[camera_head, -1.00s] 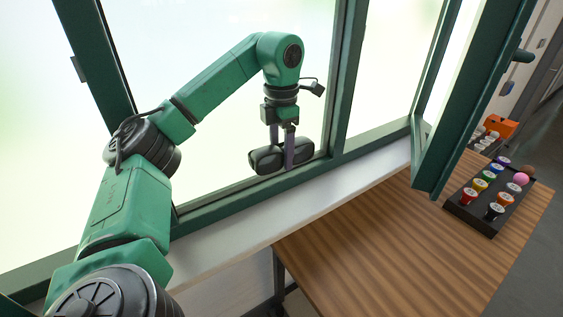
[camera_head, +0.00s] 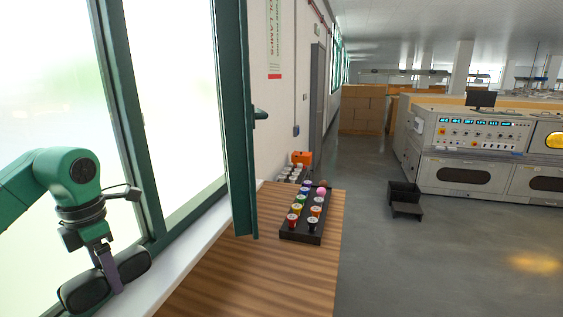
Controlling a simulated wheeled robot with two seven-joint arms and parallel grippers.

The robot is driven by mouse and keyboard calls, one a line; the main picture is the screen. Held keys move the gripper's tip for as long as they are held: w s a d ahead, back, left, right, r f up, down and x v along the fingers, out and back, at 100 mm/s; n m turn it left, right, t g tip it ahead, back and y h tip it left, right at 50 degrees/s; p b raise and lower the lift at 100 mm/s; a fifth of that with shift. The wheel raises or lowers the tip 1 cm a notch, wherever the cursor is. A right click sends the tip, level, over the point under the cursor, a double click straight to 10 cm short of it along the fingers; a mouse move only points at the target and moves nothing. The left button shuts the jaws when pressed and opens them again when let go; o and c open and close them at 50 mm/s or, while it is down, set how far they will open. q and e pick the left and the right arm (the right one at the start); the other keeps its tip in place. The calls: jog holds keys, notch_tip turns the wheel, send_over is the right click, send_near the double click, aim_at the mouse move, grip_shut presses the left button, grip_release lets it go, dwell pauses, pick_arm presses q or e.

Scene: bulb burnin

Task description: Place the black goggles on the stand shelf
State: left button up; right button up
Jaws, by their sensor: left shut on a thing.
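The black goggles (camera_head: 82,292) are at the lower left, in front of the window and by the white sill. My left gripper (camera_head: 110,276) is shut on the goggles at their middle, with a lens on each side of the fingers. I cannot tell whether the goggles touch the sill. My right gripper is not in view. I cannot make out a stand shelf for certain in this view.
A wooden table (camera_head: 250,280) lies right of the sill (camera_head: 185,262). On it are a black tray (camera_head: 301,238) of colored bulbs and an orange object (camera_head: 302,158). An open green window frame (camera_head: 240,130) stands over the table. A control console (camera_head: 485,150) and black step (camera_head: 406,208) stand beyond clear floor.

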pick_arm(q)
notch_tip(320, 180, down, 8)
jog(key=f+m+b, duration=0.1)
jog(key=m+b, duration=0.1)
jog(key=m, duration=0.4)
jog(key=s+d+f+m+b, duration=0.2)
jog(key=s+d+f+m, duration=0.1)
jog(key=d+f+m, duration=0.4)
jog(key=s+d+f+m+b, duration=0.3)
jog(key=d+f+m, duration=0.4)
jog(key=f+m, duration=0.7)
jog(key=shift+s+d+m, duration=0.35)
jog(key=shift+s+m, duration=0.4)
jog(key=shift+m, duration=0.45)
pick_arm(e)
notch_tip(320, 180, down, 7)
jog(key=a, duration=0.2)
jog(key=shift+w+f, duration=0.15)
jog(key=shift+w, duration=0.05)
